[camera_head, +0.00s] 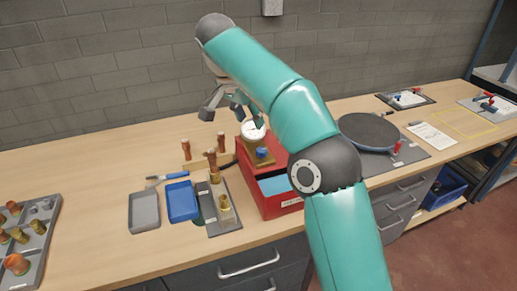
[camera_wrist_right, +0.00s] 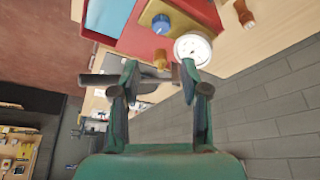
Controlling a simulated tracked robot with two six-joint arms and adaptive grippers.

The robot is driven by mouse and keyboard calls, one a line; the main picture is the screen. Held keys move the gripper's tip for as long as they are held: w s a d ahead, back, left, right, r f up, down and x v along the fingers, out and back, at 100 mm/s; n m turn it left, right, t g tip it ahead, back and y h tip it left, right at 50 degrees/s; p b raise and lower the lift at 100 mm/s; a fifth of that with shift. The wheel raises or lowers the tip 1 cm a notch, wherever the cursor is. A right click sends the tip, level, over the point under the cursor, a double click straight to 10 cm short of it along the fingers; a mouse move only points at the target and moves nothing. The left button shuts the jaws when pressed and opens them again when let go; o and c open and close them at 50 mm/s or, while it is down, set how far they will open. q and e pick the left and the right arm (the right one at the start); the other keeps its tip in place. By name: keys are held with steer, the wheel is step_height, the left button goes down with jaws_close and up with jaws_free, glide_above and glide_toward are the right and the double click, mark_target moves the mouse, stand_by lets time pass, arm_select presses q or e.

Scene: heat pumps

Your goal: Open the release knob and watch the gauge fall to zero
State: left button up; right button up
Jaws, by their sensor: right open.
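A round white gauge (camera_head: 254,131) stands on a brass block at the back of a red box (camera_head: 275,203). A blue knob (camera_head: 262,152) sits on the block's front face. The wrist view also shows the gauge (camera_wrist_right: 193,48), the blue knob (camera_wrist_right: 161,24) and a small brass fitting (camera_wrist_right: 160,59). I cannot read the needle. My right gripper (camera_head: 232,112) is open and empty, beside and above the gauge. In the wrist view, its fingertips (camera_wrist_right: 160,76) are apart, with the brass fitting showing beyond the gap. My left gripper is not in view.
A blue tray (camera_head: 182,202), a grey tray (camera_head: 145,211) and a plate with brass fittings (camera_head: 222,218) lie left of the red box. A round dark disc (camera_head: 368,131) lies right of my arm. The brick wall (camera_head: 100,70) is behind.

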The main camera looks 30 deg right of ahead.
mark_target(261, 149)
steer(key=b+x, duration=0.2)
steer(key=x, duration=1.2)
steer(key=shift+w+a+f, duration=0.1)
steer(key=shift+a, duration=0.05)
jaws_close()
